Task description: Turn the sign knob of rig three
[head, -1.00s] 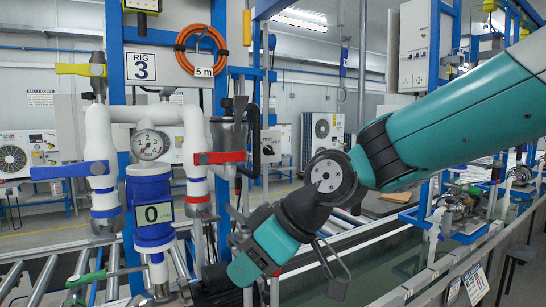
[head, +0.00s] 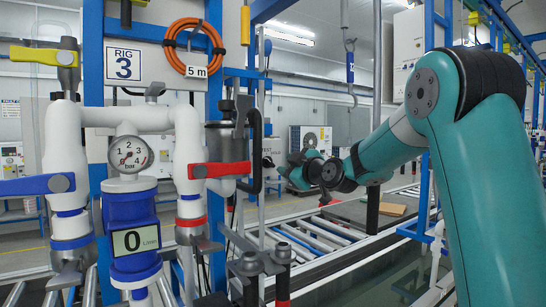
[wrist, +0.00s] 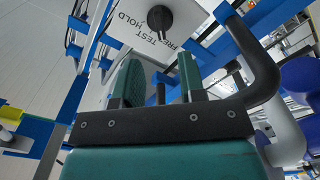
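My gripper (head: 291,168) is small in the head view, right of the panel.
The rig's RIG 3 plate (head: 124,66), gauge (head: 130,154) and red lever (head: 219,170) stand at left. A thick black curved pipe (wrist: 262,65) runs close to the right of my fingers. A roller conveyor (head: 312,235) lies below my arm.

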